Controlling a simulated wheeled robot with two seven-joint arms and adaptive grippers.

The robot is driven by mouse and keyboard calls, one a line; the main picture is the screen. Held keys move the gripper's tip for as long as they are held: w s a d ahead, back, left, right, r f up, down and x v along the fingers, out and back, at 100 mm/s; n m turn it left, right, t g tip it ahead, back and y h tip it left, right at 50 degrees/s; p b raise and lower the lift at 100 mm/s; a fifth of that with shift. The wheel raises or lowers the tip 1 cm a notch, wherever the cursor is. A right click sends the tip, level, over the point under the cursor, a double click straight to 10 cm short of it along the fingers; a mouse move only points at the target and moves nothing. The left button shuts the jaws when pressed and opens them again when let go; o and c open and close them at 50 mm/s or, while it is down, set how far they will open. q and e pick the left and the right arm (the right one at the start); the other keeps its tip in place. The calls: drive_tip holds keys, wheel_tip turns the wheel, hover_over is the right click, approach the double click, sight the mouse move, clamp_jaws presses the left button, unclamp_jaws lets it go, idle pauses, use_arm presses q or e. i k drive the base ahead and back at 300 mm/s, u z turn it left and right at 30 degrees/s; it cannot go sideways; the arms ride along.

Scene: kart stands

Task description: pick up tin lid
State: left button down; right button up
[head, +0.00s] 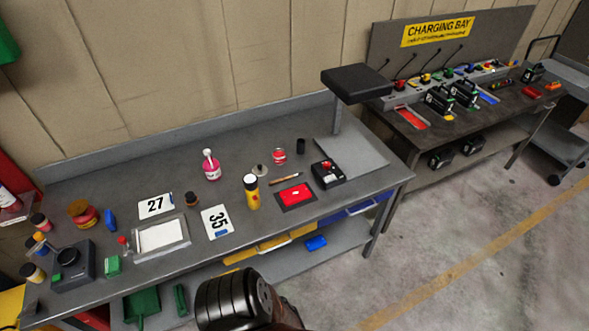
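Neither of my grippers shows. A dark rounded part of my own body is at the bottom centre, in front of the bench and apart from the lid.
A pink bottle (211,166) stands left of the lid. A brush (286,178), a red pad (295,195) and a black box (327,174) lie to the right. Number cards (156,206) and a tray (161,237) are left. A dark lamp head (356,83) overhangs the right end.

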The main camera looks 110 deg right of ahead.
sight(260, 171)
drive_tip(key=z, duration=2.1)
